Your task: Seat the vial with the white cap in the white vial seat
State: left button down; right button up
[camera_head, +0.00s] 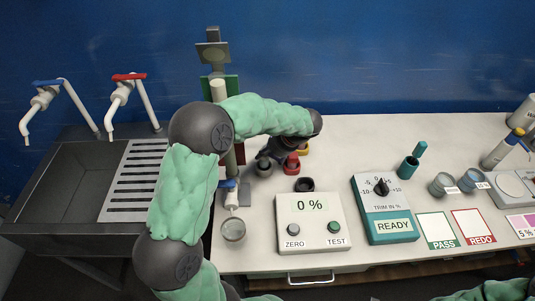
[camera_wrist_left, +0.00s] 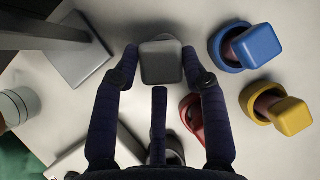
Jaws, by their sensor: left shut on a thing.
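My left gripper (camera_wrist_left: 160,66) is shut on a squarish cap (camera_wrist_left: 162,60) that looks grey in the left wrist view. I cannot tell if this is the white cap; its vial body is hidden below. In the head view the left gripper (camera_head: 276,146) is dark and partly covered by my arm, close to a dark grey capped thing (camera_head: 263,165). I cannot make out a white seat. A blue-capped vial (camera_wrist_left: 257,45) and a yellow-capped vial (camera_wrist_left: 292,115) stand in seats of their own colours. A red seat (camera_wrist_left: 192,114) is partly behind a finger. My right gripper is out of view.
A dark ring (camera_head: 304,184) lies behind the 0 % meter (camera_head: 313,222). A stand (camera_head: 214,60) and a glass beaker (camera_head: 233,230) are at the left, near the sink (camera_head: 62,182). The trim box (camera_head: 385,208) stands right of the meter. Clear bench (camera_head: 360,145) lies behind it.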

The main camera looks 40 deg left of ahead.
pick_arm(q)
jog(key=shift+f, duration=1.2)
dwell(1.8)
jog(key=shift+c, duration=1.8)
grip_release()
jog(key=shift+r, duration=0.1)
jog(key=v, duration=1.2)
